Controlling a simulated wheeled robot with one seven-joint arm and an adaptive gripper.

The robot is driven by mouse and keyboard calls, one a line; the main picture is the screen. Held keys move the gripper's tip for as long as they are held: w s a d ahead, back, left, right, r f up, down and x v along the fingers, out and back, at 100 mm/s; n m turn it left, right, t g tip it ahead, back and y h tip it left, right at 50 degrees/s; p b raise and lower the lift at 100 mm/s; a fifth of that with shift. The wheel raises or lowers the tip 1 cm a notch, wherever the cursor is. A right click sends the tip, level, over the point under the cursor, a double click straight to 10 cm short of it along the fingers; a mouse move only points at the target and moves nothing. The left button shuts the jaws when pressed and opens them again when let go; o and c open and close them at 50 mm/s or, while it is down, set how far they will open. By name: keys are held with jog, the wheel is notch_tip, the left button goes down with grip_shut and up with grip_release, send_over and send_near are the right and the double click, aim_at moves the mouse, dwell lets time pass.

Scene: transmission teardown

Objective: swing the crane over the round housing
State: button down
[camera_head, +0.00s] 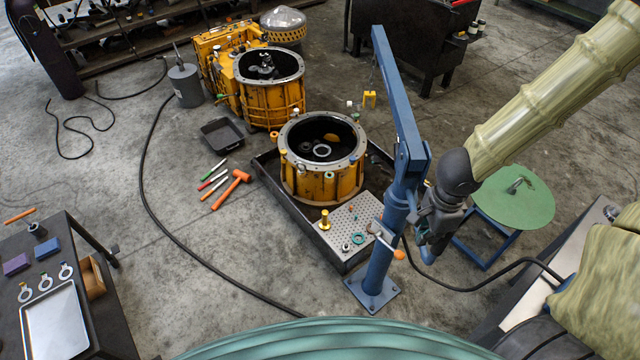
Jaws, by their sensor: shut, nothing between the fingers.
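A blue crane (394,190) stands on a square foot plate on the floor right of the middle. Its boom (394,85) rises from the post top and points to the back, right of the round housing. The yellow round housing (318,185) has an open grey rim and a dark inside with loose parts. It sits in a black tray (268,176). My gripper (428,250) is close to the right side of the crane post. Its fingers point down and appear closed. I cannot tell if it touches the post.
A second yellow housing (283,103) stands behind. A green round table (512,196) stands at right, a dark workbench (103,318) at left. A black hose crosses the floor.

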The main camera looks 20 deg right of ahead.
aim_at(451, 236)
jog(key=shift+s+d, duration=0.25)
jog(key=shift+d, duration=0.55)
jog(key=shift+s+d, duration=0.3)
jog(key=shift+d, duration=0.55)
jog(key=shift+s+d, duration=0.25)
jog(key=shift+d, duration=0.8)
jog(key=shift+s+d, duration=0.15)
jog(key=shift+d, duration=0.8)
jog(key=shift+d, duration=0.95)
jog(key=shift+r, duration=0.1)
